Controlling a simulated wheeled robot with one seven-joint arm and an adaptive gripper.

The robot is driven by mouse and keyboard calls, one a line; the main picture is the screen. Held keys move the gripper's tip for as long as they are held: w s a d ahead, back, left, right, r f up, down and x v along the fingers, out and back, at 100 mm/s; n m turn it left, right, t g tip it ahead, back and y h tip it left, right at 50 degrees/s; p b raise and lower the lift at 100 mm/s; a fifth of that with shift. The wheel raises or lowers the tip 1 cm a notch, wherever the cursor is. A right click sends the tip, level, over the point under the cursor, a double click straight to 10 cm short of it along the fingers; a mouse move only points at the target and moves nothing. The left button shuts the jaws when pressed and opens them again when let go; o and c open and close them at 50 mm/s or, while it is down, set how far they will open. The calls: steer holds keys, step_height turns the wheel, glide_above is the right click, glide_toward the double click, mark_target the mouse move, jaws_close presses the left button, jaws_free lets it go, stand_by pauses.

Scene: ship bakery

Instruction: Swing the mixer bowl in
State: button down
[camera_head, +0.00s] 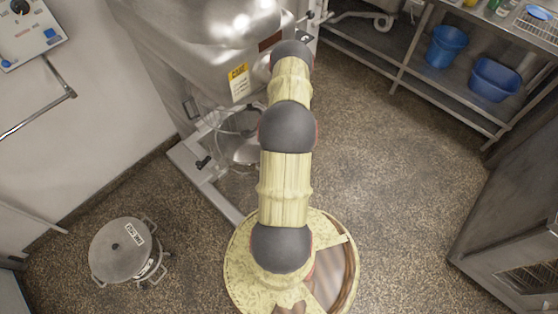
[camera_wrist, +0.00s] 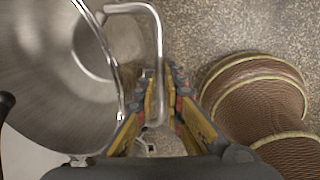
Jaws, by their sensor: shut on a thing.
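The mixer bowl (camera_wrist: 45,70) is a large shiny steel bowl filling the left of the wrist view. In the head view part of the bowl (camera_head: 243,150) shows below the mixer head, partly covered by my arm. A bent steel handle (camera_wrist: 150,20) stands out beside the bowl's rim and runs down between my fingers. My gripper (camera_wrist: 160,78) is shut on this handle, with one padded finger on each side. In the head view my gripper is hidden behind my arm. The grey mixer (camera_head: 170,40) stands at the top, with a yellow label.
A lidded metal pot (camera_head: 118,248) stands on the floor at lower left. A steel shelf (camera_head: 400,65) with blue buckets (camera_head: 446,46) is at upper right. A steel cabinet (camera_head: 515,230) stands at right. The speckled floor (camera_head: 400,190) between them is clear.

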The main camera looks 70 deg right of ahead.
steer(key=shift+w+d, duration=0.1)
steer(key=shift+d, duration=0.05)
steer(key=c, duration=2.1)
jaws_free()
steer(key=shift+w+d, duration=0.1)
steer(key=shift+d, duration=0.05)
steer(key=shift+o, duration=1.1)
step_height(320, 180, up, 12)
steer(key=s+a, duration=0.1)
steer(key=s, duration=0.1)
steer(key=shift+f, duration=0.15)
steer(key=shift+s, duration=0.1)
